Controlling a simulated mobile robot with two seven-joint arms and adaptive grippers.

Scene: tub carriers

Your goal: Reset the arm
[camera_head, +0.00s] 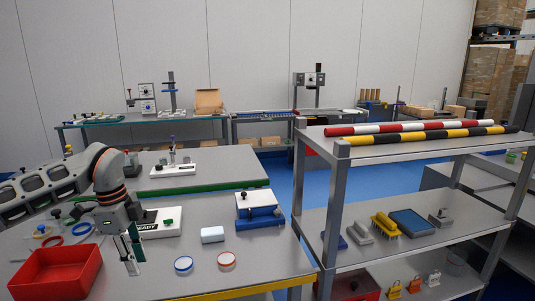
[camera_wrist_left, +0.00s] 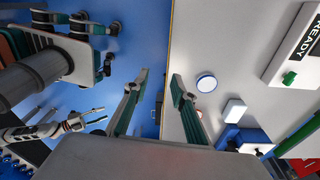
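My left arm comes in from the left in the head view. Its gripper (camera_head: 131,268) hangs fingers-down over the near grey table (camera_head: 190,285), to the right of the red bin (camera_head: 55,272). In the left wrist view the two fingers of this gripper (camera_wrist_left: 158,78) stand apart with nothing between them, so it is open and empty. A gripper that appears to be my right one (camera_wrist_left: 104,115) shows at the left of the wrist view, its thin fingers spread and empty over the blue floor. My right arm is not in the head view.
The near table holds a blue-rimmed disc (camera_head: 183,264), an orange-rimmed disc (camera_head: 227,260), a white block (camera_head: 212,235), a blue-and-white fixture (camera_head: 258,211) and a READY board (camera_head: 160,224). A metal shelf rack (camera_head: 333,210) stands at the right.

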